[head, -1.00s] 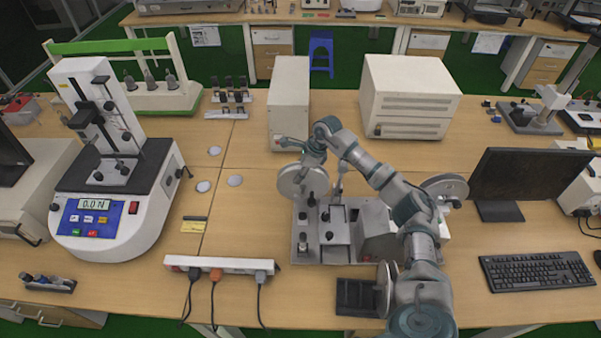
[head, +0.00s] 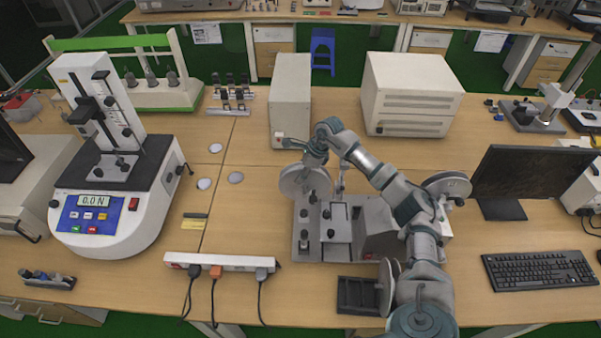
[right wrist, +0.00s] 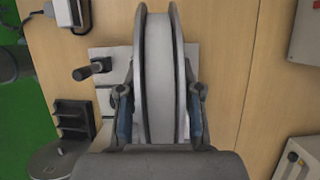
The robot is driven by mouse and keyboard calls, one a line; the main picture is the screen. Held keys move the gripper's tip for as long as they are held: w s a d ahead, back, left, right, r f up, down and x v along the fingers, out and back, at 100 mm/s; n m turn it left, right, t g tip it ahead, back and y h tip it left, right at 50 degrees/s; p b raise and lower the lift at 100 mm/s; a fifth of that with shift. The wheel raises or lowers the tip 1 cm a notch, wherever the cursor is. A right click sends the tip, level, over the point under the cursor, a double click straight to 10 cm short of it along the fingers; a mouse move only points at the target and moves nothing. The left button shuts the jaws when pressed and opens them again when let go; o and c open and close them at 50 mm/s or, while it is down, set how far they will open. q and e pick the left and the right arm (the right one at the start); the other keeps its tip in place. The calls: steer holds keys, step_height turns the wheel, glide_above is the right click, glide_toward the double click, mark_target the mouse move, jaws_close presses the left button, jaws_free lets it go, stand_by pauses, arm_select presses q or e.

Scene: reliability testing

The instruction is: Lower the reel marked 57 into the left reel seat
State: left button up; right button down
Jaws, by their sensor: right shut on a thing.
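My right gripper (right wrist: 160,105) is shut on a grey, wide-rimmed reel (right wrist: 158,55), with one finger on each side of it. In the head view the same reel (head: 302,183) is upright, over the left end of the grey machine (head: 310,253). No number can be read on it. The left reel seat is mostly hidden behind the reel, and I cannot tell whether the reel touches it. My left gripper is not in view.
Another reel (head: 447,183) is at the machine's right side. More reels (head: 385,287) stand in a black rack (head: 356,296) at the front. A white power strip (head: 222,262) lies front left. A beige box (head: 290,103) stands behind the held reel.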

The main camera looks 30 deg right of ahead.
steer(key=shift+f, duration=0.1)
stand_by(0.3)
steer(key=shift+a+f+b, duration=0.1)
steer(key=shift+f+b, duration=0.35)
steer(key=shift+f, duration=0.3)
steer(key=shift+f, duration=0.2)
stand_by(0.3)
steer(key=shift+c, duration=0.7)
jaws_free()
steer(key=shift+r, duration=0.1)
